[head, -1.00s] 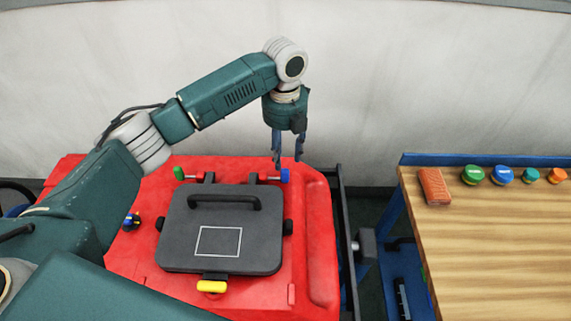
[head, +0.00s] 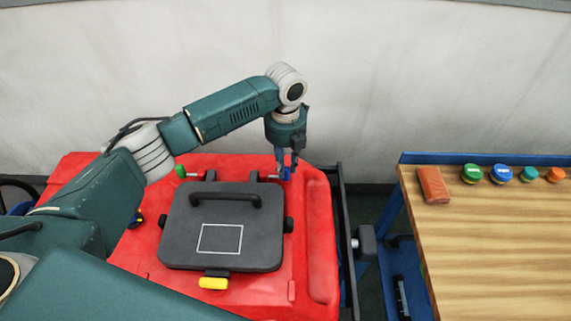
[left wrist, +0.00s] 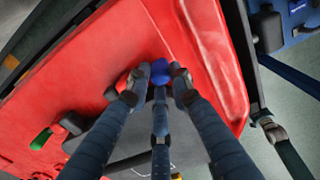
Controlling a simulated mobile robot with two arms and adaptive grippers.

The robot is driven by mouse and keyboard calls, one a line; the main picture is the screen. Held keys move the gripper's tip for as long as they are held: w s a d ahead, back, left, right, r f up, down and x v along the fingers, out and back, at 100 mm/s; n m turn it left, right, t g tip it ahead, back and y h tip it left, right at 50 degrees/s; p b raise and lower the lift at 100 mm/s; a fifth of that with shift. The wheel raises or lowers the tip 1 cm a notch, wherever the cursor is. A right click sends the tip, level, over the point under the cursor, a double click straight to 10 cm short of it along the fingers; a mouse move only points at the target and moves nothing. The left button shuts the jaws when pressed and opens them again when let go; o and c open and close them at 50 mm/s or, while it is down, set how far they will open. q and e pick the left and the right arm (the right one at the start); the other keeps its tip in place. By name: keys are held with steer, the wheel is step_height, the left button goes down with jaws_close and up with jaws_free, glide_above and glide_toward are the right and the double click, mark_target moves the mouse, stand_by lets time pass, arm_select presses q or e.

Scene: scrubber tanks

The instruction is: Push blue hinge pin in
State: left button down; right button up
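The blue hinge pin (head: 287,174) has a blue head and sits at the right hinge, at the back right of the dark grey lid (head: 180,225). My left gripper (head: 287,168) points down over it. In the left wrist view the blue head (left wrist: 160,73) is between the fingertips, which press close on both sides and partly hide it. The pin's shaft can hardly be seen. A green pin (head: 180,172) is at the left hinge; it also shows in the left wrist view (left wrist: 41,138). My right gripper is not in view.
The lid lies flat on a red tank (head: 318,240), with a handle (head: 225,197) on top and a yellow latch (head: 212,283) in front. A wooden bench (head: 500,250) on the right holds a brick-coloured block (head: 433,186) and several round coloured knobs. A dark gap separates tank and bench.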

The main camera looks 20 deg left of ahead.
mark_target(271, 176)
arm_select(q)
steer(key=shift+s+a+r+p, duration=0.1)
steer(key=shift+s+a+p, duration=0.15)
steer(key=shift+a+p, duration=0.45)
steer(key=shift+s+a+r+p, duration=0.1)
steer(key=shift+s+a+p, duration=0.15)
steer(key=shift+a, duration=0.85)
steer(key=shift+a+f, duration=0.1)
steer(key=shift+f, duration=0.1)
steer(key=c, duration=1.6)
jaws_free()
steer(key=shift+o, duration=0.2)
steer(key=shift+r, duration=0.1)
steer(key=shift+r, duration=0.35)
step_height(271, 176, up, 11)
steer(key=shift+a, duration=0.1)
